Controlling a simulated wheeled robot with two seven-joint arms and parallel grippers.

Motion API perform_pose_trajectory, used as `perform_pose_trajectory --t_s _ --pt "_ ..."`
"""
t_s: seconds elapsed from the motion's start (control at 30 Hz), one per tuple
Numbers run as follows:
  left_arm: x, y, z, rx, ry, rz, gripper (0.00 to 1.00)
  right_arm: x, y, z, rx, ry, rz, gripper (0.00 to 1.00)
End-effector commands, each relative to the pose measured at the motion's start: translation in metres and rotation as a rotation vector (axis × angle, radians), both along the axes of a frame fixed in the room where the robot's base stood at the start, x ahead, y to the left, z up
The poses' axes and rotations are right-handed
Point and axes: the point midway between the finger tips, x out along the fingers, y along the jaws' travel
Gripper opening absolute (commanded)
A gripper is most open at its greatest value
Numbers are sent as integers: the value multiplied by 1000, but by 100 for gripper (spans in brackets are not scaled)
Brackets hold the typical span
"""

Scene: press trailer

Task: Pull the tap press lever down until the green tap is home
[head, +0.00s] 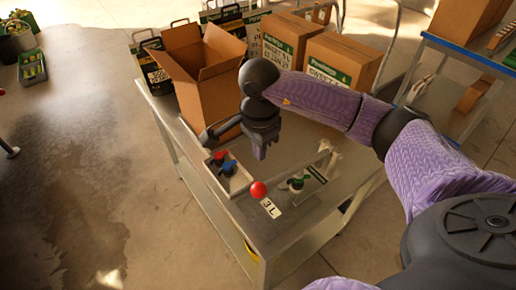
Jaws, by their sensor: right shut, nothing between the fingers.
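The tap press stands on the right front part of the metal table (222,207). Its lever ends in a red ball knob (258,189), which sticks out toward the front left. The green tap (297,183) sits at the press, upright as far as I can tell; how far it is seated is too small to see. My right gripper (260,153) is shut and empty, pointing down above the table, behind the red knob and apart from it. My left gripper is not in view.
A tray (240,182) with red and blue taps lies left of the knob. A "3 L" label (271,208) lies at the front. An open carton (198,90) stands behind my gripper, with closed cartons (340,60) to the right. A blue-edged bench (470,53) is at far right.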

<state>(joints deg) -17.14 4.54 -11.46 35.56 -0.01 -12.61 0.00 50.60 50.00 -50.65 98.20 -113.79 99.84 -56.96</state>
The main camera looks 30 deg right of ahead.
Motion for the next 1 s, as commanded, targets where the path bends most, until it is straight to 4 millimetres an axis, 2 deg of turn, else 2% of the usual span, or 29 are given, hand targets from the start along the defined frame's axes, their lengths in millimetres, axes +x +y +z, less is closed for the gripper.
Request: perform_pose_trajectory --t_s 1.0 --pt "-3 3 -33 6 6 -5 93 0 2 -48 8 1 1 0"
